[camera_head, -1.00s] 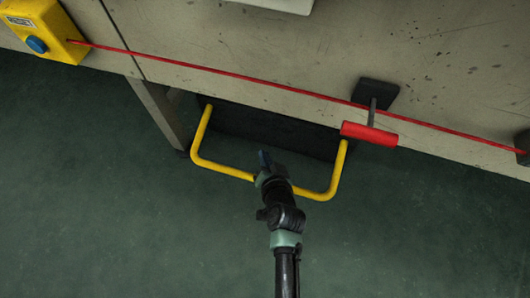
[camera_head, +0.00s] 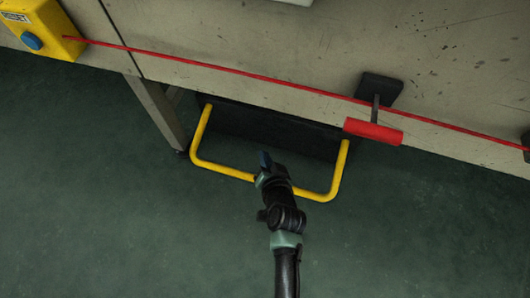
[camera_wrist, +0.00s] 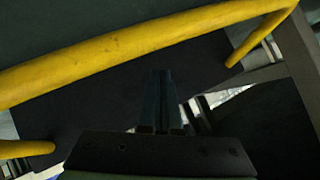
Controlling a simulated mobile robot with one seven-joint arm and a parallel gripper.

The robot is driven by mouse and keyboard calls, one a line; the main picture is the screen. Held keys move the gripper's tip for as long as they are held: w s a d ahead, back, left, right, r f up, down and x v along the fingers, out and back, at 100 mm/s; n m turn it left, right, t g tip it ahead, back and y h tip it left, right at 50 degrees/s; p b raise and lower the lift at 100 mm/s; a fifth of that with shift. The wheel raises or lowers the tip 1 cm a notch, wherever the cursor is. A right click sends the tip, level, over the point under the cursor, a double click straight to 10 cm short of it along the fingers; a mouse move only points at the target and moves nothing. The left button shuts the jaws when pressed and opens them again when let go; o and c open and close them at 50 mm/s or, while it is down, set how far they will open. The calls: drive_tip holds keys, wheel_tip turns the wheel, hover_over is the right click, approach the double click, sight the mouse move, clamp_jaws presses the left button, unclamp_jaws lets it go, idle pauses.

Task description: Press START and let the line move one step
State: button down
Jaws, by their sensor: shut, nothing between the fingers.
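No START button that I can identify is in view. A yellow box (camera_head: 45,28) with a blue button (camera_head: 32,41) and a small label, too small to read surely, is at the top left of the head view. A red cord (camera_head: 230,75) runs from it along the front of the pale line frame (camera_head: 300,45). My gripper (camera_head: 266,160) is over the yellow bar (camera_head: 225,172) in the head view, well away from the box. In the wrist view its fingers (camera_wrist: 160,88) are together and empty, with the yellow bar (camera_wrist: 120,48) beyond them.
A red handle (camera_head: 373,132) on a black mount (camera_head: 380,88) sticks out from the frame at right. The yellow bar is attached by a dark panel (camera_head: 260,125) below the frame. A support leg (camera_head: 155,110) stands at left. The green floor (camera_head: 90,210) is clear.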

drive_tip(key=shift+w+f+b, duration=0.1)
drive_tip(key=shift+f+b, duration=0.35)
idle(0.4)
drive_tip(key=shift+r, duration=0.1)
idle(0.5)
drive_tip(key=shift+s+a+r+p, duration=0.1)
drive_tip(key=shift+s+r+p, duration=0.1)
drive_tip(key=shift+r+p, duration=0.55)
drive_tip(key=shift+s+d+r+p, duration=0.1)
drive_tip(key=shift+s+r+p, duration=0.05)
drive_tip(key=shift+r+p, duration=0.65)
drive_tip(key=shift+s+a+r+p, duration=0.1)
drive_tip(key=shift+s+r+p, duration=0.1)
drive_tip(key=shift+r+p, duration=0.55)
drive_tip(key=shift+f, duration=0.15)
drive_tip(key=r+p, duration=0.3)
drive_tip(key=s+r+p, duration=0.1)
drive_tip(key=p, duration=0.1)
drive_tip(key=shift+s+a+r, duration=0.1)
drive_tip(key=shift+a+r, duration=0.15)
drive_tip(key=shift+r, duration=0.15)
